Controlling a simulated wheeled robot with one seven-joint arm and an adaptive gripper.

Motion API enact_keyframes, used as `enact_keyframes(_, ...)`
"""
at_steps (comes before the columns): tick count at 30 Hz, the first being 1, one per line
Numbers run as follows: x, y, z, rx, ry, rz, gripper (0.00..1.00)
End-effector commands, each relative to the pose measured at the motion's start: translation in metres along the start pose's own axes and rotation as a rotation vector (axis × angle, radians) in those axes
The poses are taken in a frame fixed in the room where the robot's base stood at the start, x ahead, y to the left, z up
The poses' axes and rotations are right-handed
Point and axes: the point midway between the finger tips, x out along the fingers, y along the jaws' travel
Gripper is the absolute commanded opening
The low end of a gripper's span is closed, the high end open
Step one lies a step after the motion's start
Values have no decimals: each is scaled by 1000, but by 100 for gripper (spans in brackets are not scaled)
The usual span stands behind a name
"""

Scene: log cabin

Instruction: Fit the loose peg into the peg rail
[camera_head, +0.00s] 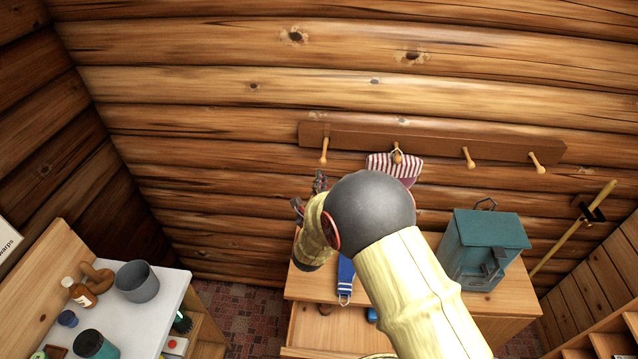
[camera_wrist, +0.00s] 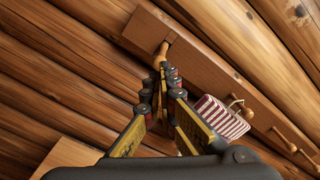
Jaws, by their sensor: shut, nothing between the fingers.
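The dark brown peg rail (camera_head: 432,143) is fixed along the log wall; the rail (camera_wrist: 215,77) runs diagonally in the wrist view. Several pale wooden pegs stick out of it. The leftmost peg (camera_head: 323,152) sits at the rail's left part, tilted, with its inner end at the rail; it also shows in the wrist view (camera_wrist: 162,53). I cannot tell how firmly it is seated. My gripper (camera_head: 319,180) is just below that peg. In the wrist view my gripper (camera_wrist: 168,74) is shut and empty, its fingertips close to the peg's outer end. Contact is unclear.
A red-and-white striped cloth item (camera_head: 394,165) hangs on the second peg. Below, a wooden cabinet (camera_head: 310,282) holds a teal box (camera_head: 482,248) and a blue item (camera_head: 346,275). A white-topped table (camera_head: 168,290) with a grey pot (camera_head: 136,281) stands left.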

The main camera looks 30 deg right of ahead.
Motion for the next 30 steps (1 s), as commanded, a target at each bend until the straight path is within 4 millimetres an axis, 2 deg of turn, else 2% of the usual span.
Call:
enact_keyframes(6,25,0,0,-2,1,0,0)
enact_keyframes(12,40,0,-1,-3,1,1,0)
enact_keyframes(30,46,0,0,-3,0,2,0)
